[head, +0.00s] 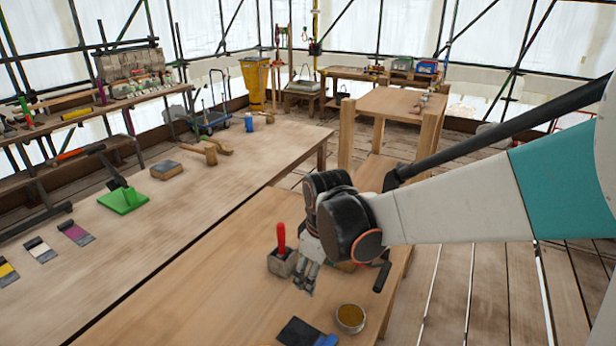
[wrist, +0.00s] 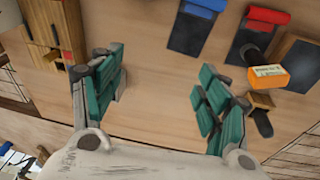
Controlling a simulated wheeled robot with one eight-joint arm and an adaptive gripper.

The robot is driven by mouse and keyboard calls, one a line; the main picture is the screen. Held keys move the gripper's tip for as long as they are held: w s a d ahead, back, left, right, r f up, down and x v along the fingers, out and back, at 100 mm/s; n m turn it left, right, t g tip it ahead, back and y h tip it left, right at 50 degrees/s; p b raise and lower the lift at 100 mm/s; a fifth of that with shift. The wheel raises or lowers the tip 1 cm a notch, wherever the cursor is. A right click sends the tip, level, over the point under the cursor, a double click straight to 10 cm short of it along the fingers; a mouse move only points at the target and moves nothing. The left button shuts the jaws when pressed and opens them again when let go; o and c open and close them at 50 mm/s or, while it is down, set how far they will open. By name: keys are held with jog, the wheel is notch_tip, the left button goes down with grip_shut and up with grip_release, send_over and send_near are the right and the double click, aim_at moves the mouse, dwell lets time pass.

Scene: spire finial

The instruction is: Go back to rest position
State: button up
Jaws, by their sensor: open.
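My gripper (head: 306,277) hangs from my arm over the near wooden table (head: 225,295) in the head view, close to a block with a red-handled tool (head: 281,240). In the wrist view my gripper (wrist: 160,92) is open, its two green-padded fingers wide apart. Only bare wooden tabletop shows between the fingers, and nothing is held. The head view is too small to show how far the fingertips are above the table.
A round tin (head: 350,318) and a dark sheet (head: 298,332) lie on the near table. The wrist view shows an orange box (wrist: 268,76), a red roll (wrist: 268,15), a blue roll (wrist: 207,4) and a wooden box (wrist: 45,22). A mallet (head: 197,151) lies on the long table.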

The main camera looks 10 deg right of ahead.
jog(key=s+d+r+m+t, duration=0.1)
jog(key=s+d+r+m, duration=0.1)
jog(key=s, duration=0.3)
jog(key=s+d+r+m+t, duration=0.2)
jog(key=s+d+r+m, duration=0.1)
jog(key=s+d+m, duration=0.1)
jog(key=s+d+r+m+t+b, duration=0.1)
jog(key=s+d+r+m+t, duration=0.1)
jog(key=s, duration=0.5)
jog(key=shift+d+r+m, duration=0.65)
jog(key=shift+d+m, duration=0.35)
jog(key=shift+d, duration=0.25)
jog(key=shift+s, duration=0.1)
jog(key=shift+c, duration=0.3)
